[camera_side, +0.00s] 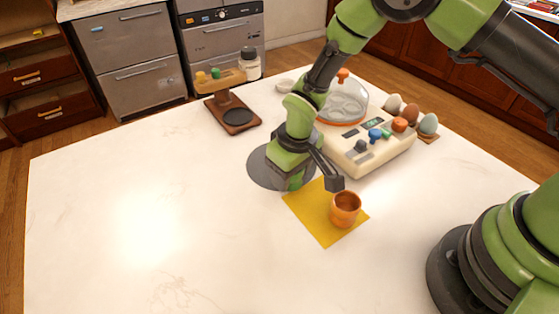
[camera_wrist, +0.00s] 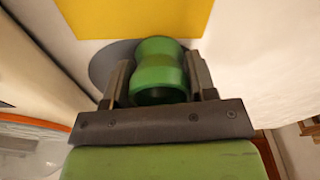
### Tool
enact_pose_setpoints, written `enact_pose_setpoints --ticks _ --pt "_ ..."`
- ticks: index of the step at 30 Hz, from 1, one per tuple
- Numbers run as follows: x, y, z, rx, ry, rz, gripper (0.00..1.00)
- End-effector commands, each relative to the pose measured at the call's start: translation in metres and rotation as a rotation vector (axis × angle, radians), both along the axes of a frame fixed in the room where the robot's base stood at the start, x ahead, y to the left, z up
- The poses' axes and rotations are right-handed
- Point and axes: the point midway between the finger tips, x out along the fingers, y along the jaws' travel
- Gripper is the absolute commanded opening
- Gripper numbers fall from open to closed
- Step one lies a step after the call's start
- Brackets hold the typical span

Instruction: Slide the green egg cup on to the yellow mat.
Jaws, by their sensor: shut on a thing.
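The green egg cup (camera_wrist: 160,70) sits between the two dark fingers of my gripper (camera_wrist: 158,78) in the wrist view, with a finger against each side. In the side view my gripper (camera_side: 290,178) is low over the table, at the right part of a grey disc and by the left corner of the yellow mat. There I cannot clearly tell the egg cup from my green wrist.
An orange cup (camera_side: 345,209) stands on the right part of the mat. The grey disc (camera_side: 262,166) lies flat on the table. A cream egg cooker (camera_side: 365,155) stands behind the mat, with several eggs nearby. A brown scale-like stand (camera_side: 232,113) is at the back. The table's left is clear.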

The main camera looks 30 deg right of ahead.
Motion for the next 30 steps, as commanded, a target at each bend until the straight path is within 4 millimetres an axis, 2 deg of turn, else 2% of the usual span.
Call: enact_pose_setpoints --ticks 6,13,27,28,30 --pt "-0.027 -0.003 0.0 -0.001 0.003 0.002 0.27" --pt "-0.045 -0.005 0.0 -0.003 0.0 0.002 0.27" --pt "-0.052 -0.005 0.0 0.001 -0.001 -0.001 0.27" --pt "-0.052 -0.005 0.0 0.001 -0.001 -0.001 0.56" --pt "-0.052 -0.005 0.0 0.0 -0.001 -0.001 0.72"
